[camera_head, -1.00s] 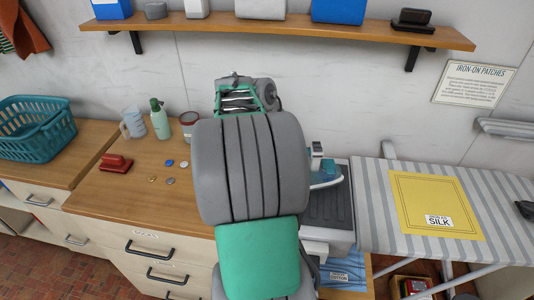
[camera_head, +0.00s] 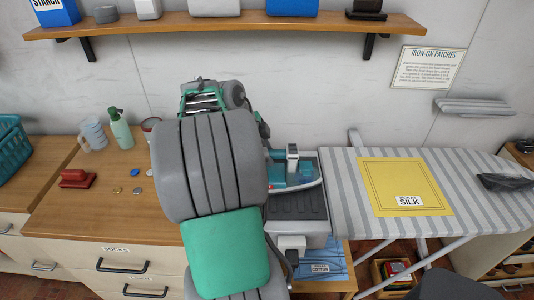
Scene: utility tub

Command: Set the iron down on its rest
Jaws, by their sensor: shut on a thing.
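The iron (camera_head: 302,178), teal with a pale sole, is at the back of the dark ridged rest (camera_head: 298,206), its tip toward the right. It looks level. I cannot tell whether its sole touches the rest or is slightly above it. My gripper (camera_head: 291,154) is at the iron's upper part and shut on it. My large grey and green arm hides the fingers' far side and the iron's left end.
The striped ironing board (camera_head: 337,190) with a yellow silk mat (camera_head: 405,187) adjoins on the right. A red brush-like object (camera_head: 77,179), coins, a green bottle (camera_head: 120,128) and a jug (camera_head: 93,135) stand left. A shelf (camera_head: 230,27) runs above.

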